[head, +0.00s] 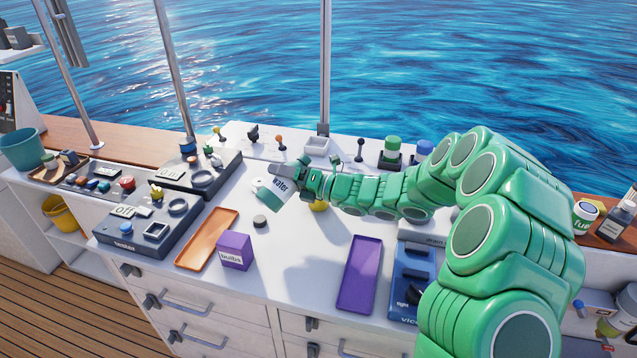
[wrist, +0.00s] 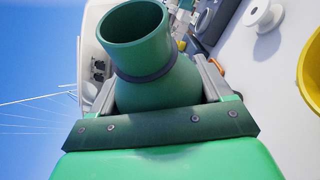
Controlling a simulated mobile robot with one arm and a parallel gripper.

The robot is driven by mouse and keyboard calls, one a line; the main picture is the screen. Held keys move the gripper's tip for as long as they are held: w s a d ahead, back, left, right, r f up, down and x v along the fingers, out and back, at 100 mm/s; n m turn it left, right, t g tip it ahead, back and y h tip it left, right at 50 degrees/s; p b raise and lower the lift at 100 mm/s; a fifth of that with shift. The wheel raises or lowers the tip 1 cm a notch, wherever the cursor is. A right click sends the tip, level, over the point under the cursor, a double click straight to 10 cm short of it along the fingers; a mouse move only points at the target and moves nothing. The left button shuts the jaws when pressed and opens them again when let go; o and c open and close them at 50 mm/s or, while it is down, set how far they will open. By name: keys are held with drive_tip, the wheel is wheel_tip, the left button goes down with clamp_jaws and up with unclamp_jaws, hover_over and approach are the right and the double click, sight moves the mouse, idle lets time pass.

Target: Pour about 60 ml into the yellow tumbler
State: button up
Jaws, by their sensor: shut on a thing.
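My gripper (head: 300,179) is shut on a green bottle with a white label reading "water" (head: 280,187), above the white counter. In the wrist view the bottle's round open mouth and neck (wrist: 145,60) show between the two fingers. The bottle looks tilted; no liquid stream shows and its contents are not visible. The yellow tumbler (head: 319,206) stands on the counter just below my gripper, mostly hidden by the arm. Part of the tumbler's yellow rim (wrist: 309,75) shows at the right edge of the wrist view, apart from the bottle's mouth.
A small dark cap-like disc (head: 260,221) lies on the counter. A purple "bulbs" box (head: 235,251), an orange tray (head: 207,238) and a purple tray (head: 360,276) are nearer the front. A tester unit (head: 140,228) is at left. Bare counter lies between box and purple tray.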

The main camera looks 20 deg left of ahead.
drive_tip(key=shift+n, duration=0.3)
drive_tip(key=shift+w+d+f+n+h, duration=0.15)
drive_tip(key=shift+w+f+n+h, duration=0.1)
drive_tip(key=shift+n+h, duration=0.25)
drive_tip(key=shift+w+d+r+n+h, duration=0.15)
drive_tip(key=shift+w+r+n+h, duration=0.15)
drive_tip(key=shift+n, duration=0.6)
drive_tip(key=shift+f+n+h, duration=0.3)
drive_tip(key=shift+f+n, duration=0.25)
drive_tip(key=shift+n, duration=0.05)
drive_tip(key=shift+s+r+n+t+h, duration=0.1)
drive_tip(key=shift+s+n+t+h, duration=0.15)
drive_tip(key=shift+n, duration=0.25)
drive_tip(key=f+n, duration=0.1)
drive_tip(key=f+t+h, duration=0.1)
drive_tip(key=f+n, duration=0.1)
drive_tip(key=shift+s+a+n+h, duration=0.2)
drive_tip(key=shift+s+n+h, duration=0.05)
drive_tip(key=shift+n+h, duration=0.1)
drive_tip(key=shift+w+f+n+t+h+b, duration=0.1)
drive_tip(key=shift+f+n+t+h+b, duration=0.35)
drive_tip(key=shift+f, duration=0.55)
drive_tip(key=shift+d, duration=0.1)
